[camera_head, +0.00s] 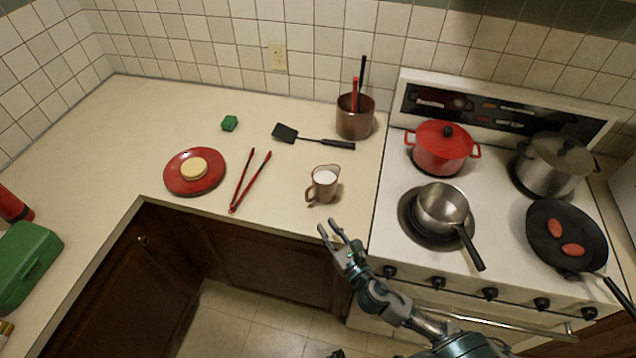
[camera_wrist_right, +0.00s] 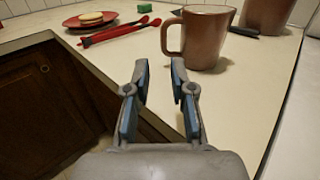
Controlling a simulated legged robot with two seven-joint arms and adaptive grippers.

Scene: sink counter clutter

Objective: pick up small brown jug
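The small brown jug (camera_head: 325,186) stands upright on the counter near its front edge, with white contents showing at the top and its handle at the lower left. In the right wrist view the jug (camera_wrist_right: 207,40) stands ahead of the fingers, slightly right of centre, with its handle on the left. My right gripper (camera_head: 331,229) is at the counter's front edge, just below the jug in the head view. In the wrist view its two fingers (camera_wrist_right: 159,70) are apart with nothing between them, and they do not touch the jug. My left gripper is not in view.
Red tongs (camera_head: 250,181) lie left of the jug, beyond them a red plate (camera_head: 177,184). A black spatula (camera_head: 310,140) and a brown utensil pot (camera_head: 354,126) are behind. The stove with a saucepan (camera_head: 441,210) is at right. Counter around the jug is clear.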

